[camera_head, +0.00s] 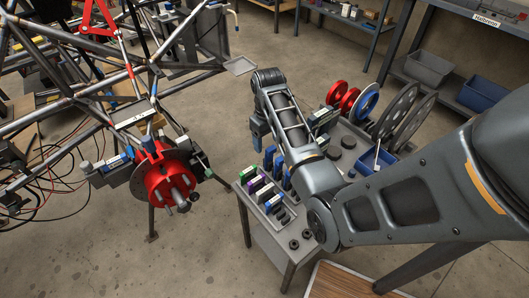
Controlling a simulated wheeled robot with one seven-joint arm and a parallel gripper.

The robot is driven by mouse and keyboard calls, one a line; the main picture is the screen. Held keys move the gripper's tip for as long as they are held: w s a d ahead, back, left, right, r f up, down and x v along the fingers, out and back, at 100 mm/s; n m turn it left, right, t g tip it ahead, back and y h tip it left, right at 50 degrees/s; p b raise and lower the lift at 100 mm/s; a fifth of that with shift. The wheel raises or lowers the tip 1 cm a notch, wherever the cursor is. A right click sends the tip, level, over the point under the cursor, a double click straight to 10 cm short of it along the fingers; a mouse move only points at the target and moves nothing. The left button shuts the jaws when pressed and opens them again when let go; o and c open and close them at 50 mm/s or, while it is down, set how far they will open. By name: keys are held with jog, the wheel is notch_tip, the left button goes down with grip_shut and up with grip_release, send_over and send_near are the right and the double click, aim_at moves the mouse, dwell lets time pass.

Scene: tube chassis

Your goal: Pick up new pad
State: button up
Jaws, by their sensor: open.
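Several small block-like pads with green, purple and blue tops stand in a grey tray on a small metal cart (262,232). The nearest are a green-topped pad (246,172), a purple-topped pad (252,183) and a blue-topped pad (271,203). More blue pieces stand behind them. I cannot tell which one is the new pad. My gripper (257,142) hangs down beside my forearm, above the cart's far left part. It is open, with no pad visible in it. My forearm partly hides the gripper and the middle of the cart.
A red hub with a disc (168,180) sits on the tube chassis (85,95) at left. Discs and wheels (366,104) and a blue bin (377,160) are at the cart's far right. Shelves with bins (430,68) stand behind. Floor between chassis and cart is clear.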

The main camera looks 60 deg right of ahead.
aim_at(269, 154)
jog(key=shift+s+d+f, duration=0.1)
jog(key=shift+s+f, duration=0.05)
jog(key=shift+f, duration=1.75)
jog(key=shift+s+d+f, duration=0.1)
jog(key=shift+f, duration=1.8)
jog(key=c, duration=1.1)
